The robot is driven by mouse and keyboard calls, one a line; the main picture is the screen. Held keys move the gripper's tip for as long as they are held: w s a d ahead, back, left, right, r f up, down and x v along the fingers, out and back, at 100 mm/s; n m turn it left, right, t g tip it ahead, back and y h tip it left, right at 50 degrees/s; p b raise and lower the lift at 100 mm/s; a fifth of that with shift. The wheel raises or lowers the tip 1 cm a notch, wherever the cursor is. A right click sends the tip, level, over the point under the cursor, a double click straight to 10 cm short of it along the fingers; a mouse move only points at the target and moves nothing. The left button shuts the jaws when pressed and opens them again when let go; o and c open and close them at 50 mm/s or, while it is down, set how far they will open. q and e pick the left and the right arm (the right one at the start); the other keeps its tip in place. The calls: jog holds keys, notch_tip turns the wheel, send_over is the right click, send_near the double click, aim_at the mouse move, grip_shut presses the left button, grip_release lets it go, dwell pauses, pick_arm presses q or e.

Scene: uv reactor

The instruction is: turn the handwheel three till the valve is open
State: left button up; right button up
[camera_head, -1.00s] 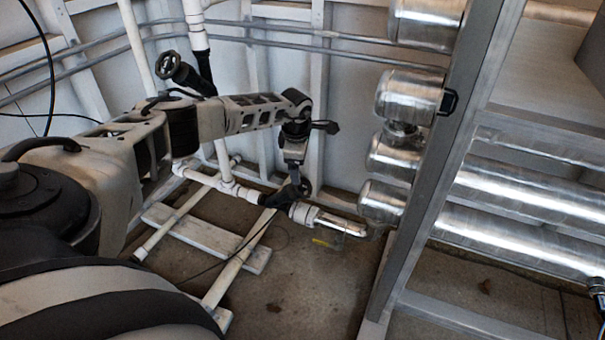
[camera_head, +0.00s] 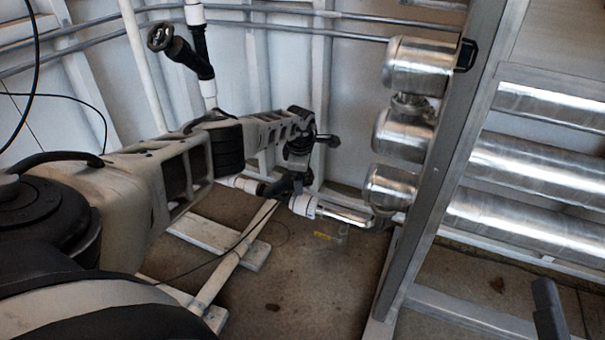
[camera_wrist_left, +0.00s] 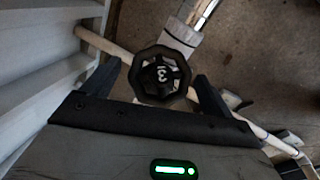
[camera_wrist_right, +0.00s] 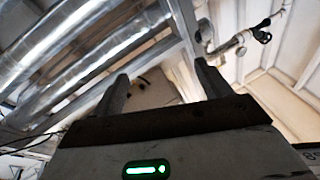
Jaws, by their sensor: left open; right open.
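The black handwheel three (camera_wrist_left: 161,74), marked with a 3, faces the camera in the left wrist view. My left gripper (camera_wrist_left: 158,82) is open, with one finger to each side of the wheel and gaps between them; I cannot tell whether the wheel lies between the fingers in depth or beyond them. In the head view my left gripper (camera_head: 297,168) points down over the black valve on the white floor pipe, and it largely hides the wheel. My right gripper (camera_wrist_right: 160,75) is open and empty in the right wrist view, away from the wheel.
Another black handwheel (camera_head: 160,38) stands on the upright pipe at the back left. Steel cylinders (camera_head: 405,130) and a metal frame post (camera_head: 440,180) stand right of the valve. The floor (camera_head: 300,275) there is clear.

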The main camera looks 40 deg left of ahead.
pick_arm(q)
jog(key=c, duration=1)
jog(key=shift+o, duration=0.2)
